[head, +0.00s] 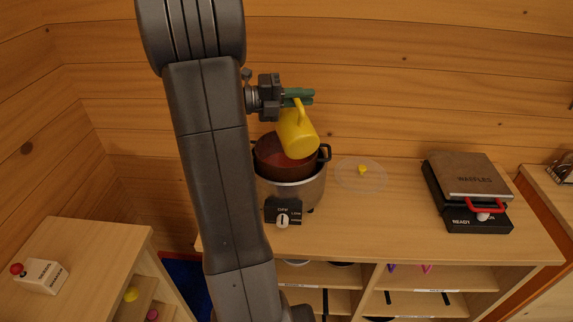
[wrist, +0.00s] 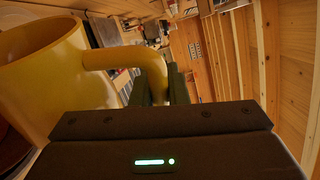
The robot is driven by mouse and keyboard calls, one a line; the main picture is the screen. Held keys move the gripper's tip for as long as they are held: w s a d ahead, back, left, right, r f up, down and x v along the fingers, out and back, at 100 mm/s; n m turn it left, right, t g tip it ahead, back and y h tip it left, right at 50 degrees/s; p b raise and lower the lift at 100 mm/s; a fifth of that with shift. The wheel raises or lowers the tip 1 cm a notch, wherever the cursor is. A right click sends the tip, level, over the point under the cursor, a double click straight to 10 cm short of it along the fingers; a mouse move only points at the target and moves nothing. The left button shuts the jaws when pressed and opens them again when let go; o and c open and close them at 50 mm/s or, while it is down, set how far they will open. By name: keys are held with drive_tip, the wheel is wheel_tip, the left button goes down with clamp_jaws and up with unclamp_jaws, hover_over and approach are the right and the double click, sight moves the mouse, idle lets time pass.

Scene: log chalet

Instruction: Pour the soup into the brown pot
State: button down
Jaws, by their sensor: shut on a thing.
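My gripper (head: 299,97) is shut on the handle of a yellow jug (head: 296,134). The jug is tilted, its lower end over the brown pot (head: 272,168). The pot has dark handles and sits in a silver cooker with a control knob (head: 282,219). Reddish soup (head: 283,156) shows inside the pot, beside the jug. In the wrist view the jug (wrist: 50,75) fills the left side, its handle between the green fingers (wrist: 160,85). I cannot see into the jug, nor a stream clearly.
A clear lid (head: 361,174) with a yellow knob lies right of the cooker. A waffle maker (head: 470,188) stands at the right of the counter. The counter between them is clear. A box with a red button (head: 38,275) sits on the left cabinet.

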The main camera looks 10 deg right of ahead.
drive_tip(key=shift+r, duration=0.1)
wheel_tip(320, 180, up, 12)
idle(0.7)
drive_tip(key=shift+r+m+t+y+b, duration=0.4)
drive_tip(key=shift+m+b, duration=0.65)
drive_tip(key=shift+m, duration=1.2)
drive_tip(key=shift+r+m+t+y+b, duration=0.1)
drive_tip(key=shift+r+m+t+b, duration=0.25)
drive_tip(key=shift+m+b, duration=1.3)
drive_tip(key=shift+r+m+t+y+b, duration=0.2)
drive_tip(key=shift+m+t+b, duration=0.3)
drive_tip(key=shift+m, duration=2.4)
drive_tip(key=shift+f, duration=0.1)
